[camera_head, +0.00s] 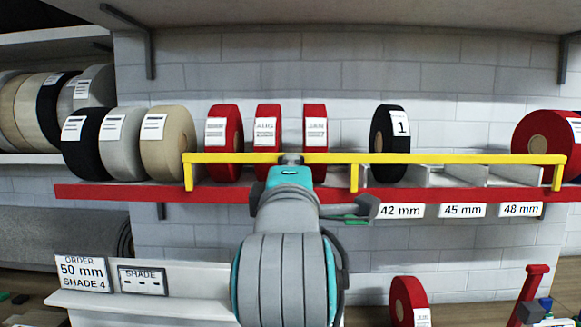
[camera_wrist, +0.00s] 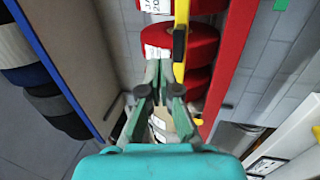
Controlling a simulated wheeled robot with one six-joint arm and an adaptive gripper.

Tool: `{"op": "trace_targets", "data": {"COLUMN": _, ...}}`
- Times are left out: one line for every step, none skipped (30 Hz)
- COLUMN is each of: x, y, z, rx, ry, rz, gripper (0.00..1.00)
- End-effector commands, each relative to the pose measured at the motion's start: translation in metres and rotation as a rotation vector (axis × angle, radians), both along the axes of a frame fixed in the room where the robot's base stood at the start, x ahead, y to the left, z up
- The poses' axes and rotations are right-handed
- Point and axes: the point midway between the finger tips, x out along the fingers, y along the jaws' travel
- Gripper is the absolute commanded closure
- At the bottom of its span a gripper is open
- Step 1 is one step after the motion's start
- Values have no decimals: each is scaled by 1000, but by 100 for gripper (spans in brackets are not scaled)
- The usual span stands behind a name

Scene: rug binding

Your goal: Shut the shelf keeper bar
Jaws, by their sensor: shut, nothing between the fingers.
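The yellow keeper bar (camera_head: 440,159) runs level across the front of the shelf, with short posts down toward the red shelf edge (camera_head: 240,193). It passes in front of the red rolls and a black roll. My gripper (camera_head: 291,160) overlaps the bar left of its middle; my arm hides most of the fingers there. In the wrist view the fingers of my gripper (camera_wrist: 158,72) are shut and empty, beside the yellow bar (camera_wrist: 182,40). I cannot tell whether they touch it. Part of the bar is hidden behind my gripper.
Several red rolls (camera_head: 224,142) and a black roll (camera_head: 389,143) stand on the shelf. Tan, grey and black rolls (camera_head: 122,142) stand at left. A big red roll (camera_head: 545,143) is at right. Below are a red roll (camera_head: 408,300) and an order sign (camera_head: 82,273).

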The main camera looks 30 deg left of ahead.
Motion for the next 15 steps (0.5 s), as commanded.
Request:
{"op": "trace_targets", "data": {"x": -5, "y": -3, "z": -1, "rx": -1, "ry": 2, "rz": 0, "gripper": 100}}
{"op": "trace_targets", "data": {"x": -8, "y": -4, "z": -1, "rx": -1, "ry": 2, "rz": 0, "gripper": 100}}
{"op": "trace_targets", "data": {"x": -11, "y": -7, "z": -1, "rx": -1, "ry": 2, "rz": 0, "gripper": 100}}
{"op": "trace_targets", "data": {"x": -14, "y": -8, "z": -1, "rx": -1, "ry": 1, "rz": 1, "gripper": 100}}
{"op": "trace_targets", "data": {"x": -18, "y": -10, "z": -1, "rx": -1, "ry": 2, "rz": 1, "gripper": 100}}
{"op": "trace_targets", "data": {"x": -22, "y": -13, "z": -1, "rx": -1, "ry": 2, "rz": 1, "gripper": 100}}
{"op": "trace_targets", "data": {"x": -26, "y": -15, "z": -1, "rx": -1, "ry": 1, "rz": 1, "gripper": 100}}
{"op": "trace_targets", "data": {"x": -30, "y": -17, "z": -1, "rx": -1, "ry": 1, "rz": 1, "gripper": 100}}
{"op": "trace_targets", "data": {"x": -34, "y": -20, "z": -1, "rx": -1, "ry": 2, "rz": 1, "gripper": 100}}
{"op": "trace_targets", "data": {"x": -39, "y": -23, "z": -1, "rx": 0, "ry": 0, "rz": 1, "gripper": 100}}
{"op": "trace_targets", "data": {"x": -43, "y": -25, "z": -1, "rx": -1, "ry": 1, "rz": 1, "gripper": 100}}
{"op": "trace_targets", "data": {"x": -49, "y": -29, "z": -1, "rx": 1, "ry": 0, "rz": 1, "gripper": 100}}
{"op": "trace_targets", "data": {"x": -52, "y": -32, "z": -1, "rx": 1, "ry": 0, "rz": 1, "gripper": 100}}
{"op": "trace_targets", "data": {"x": -56, "y": -34, "z": -1, "rx": 0, "ry": 1, "rz": 1, "gripper": 100}}
{"op": "trace_targets", "data": {"x": -61, "y": -37, "z": -1, "rx": 0, "ry": 1, "rz": 1, "gripper": 100}}
